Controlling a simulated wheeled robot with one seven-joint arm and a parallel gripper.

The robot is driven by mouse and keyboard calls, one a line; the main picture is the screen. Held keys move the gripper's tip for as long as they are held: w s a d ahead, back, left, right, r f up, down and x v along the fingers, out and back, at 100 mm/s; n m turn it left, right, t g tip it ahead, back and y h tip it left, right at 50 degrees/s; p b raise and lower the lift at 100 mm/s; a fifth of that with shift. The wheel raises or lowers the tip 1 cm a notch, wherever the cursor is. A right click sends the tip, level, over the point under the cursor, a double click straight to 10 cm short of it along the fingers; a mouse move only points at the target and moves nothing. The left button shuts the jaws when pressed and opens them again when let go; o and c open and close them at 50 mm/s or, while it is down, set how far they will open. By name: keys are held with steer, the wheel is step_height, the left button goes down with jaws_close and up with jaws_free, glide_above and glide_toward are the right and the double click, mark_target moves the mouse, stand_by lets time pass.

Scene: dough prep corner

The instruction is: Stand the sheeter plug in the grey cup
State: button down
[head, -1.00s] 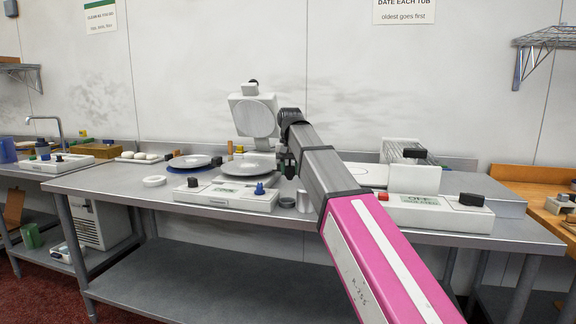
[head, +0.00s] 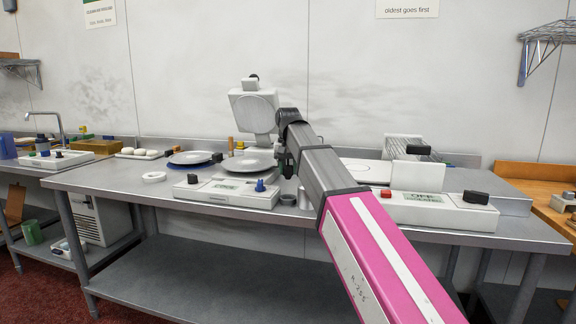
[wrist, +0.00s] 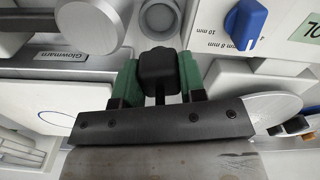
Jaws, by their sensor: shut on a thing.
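My gripper (wrist: 158,88) is shut on the black sheeter plug (wrist: 158,66), held between its green fingertips. In the head view my gripper (head: 286,167) hangs over the counter at the end of my arm, and the plug cannot be made out there. The grey cup (head: 288,200) is small and stands near the counter's front edge, right of the scale-like unit with the blue knob. It appears to be the round rim (wrist: 160,16) at the top of the wrist view, apart from the plug.
A taller pale cylinder (head: 304,198) stands right beside the cup. The white base with the blue knob (head: 260,185) is on its left, and another white machine with a display (head: 425,198) on its right. Silver plates (head: 250,162) lie behind.

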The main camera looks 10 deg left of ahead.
steer(key=shift+f, duration=2.85)
steer(key=shift+f, duration=1.1)
steer(key=c, duration=0.6)
jaws_free()
steer(key=shift+w+a+r, duration=0.1)
steer(key=shift+r, duration=0.1)
steer(key=shift+a+r, duration=0.1)
steer(key=shift+r, duration=1.05)
steer(key=shift+d+r, duration=0.2)
steer(key=shift+r, duration=2.45)
